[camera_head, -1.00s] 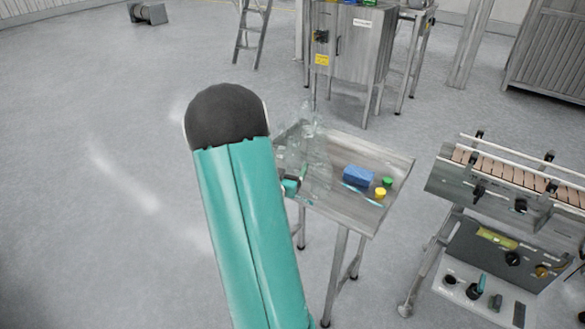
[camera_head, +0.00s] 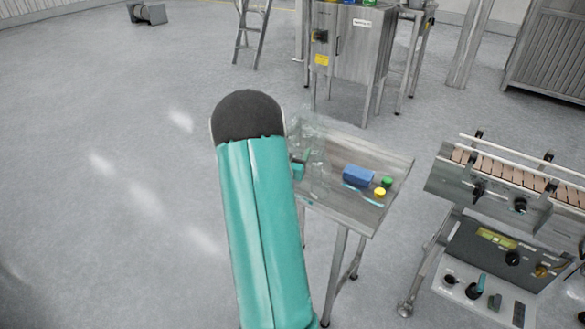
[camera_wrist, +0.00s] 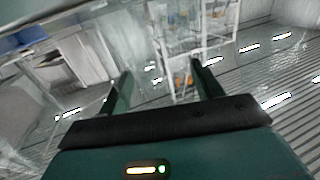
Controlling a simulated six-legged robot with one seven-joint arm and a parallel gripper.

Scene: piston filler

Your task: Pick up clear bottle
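Clear bottles (camera_head: 318,150) stand in a faint, overlapping group on the left part of the metal table (camera_head: 345,207). Their separate outlines are hard to make out. My gripper (camera_head: 298,170) is at this group, largely hidden behind my teal arm. In the wrist view my gripper (camera_wrist: 161,67) has its two dark fingers spread apart. The scene around and between them looks streaked and see-through, as if viewed through clear material. I cannot tell whether a bottle stands between the fingers or touches them.
A blue block (camera_head: 358,176), a green cap (camera_head: 387,181) and a yellow cap (camera_head: 380,193) lie on the right part of the table. A conveyor machine (camera_head: 510,190) stands to the right. A metal cabinet (camera_head: 345,55) stands behind.

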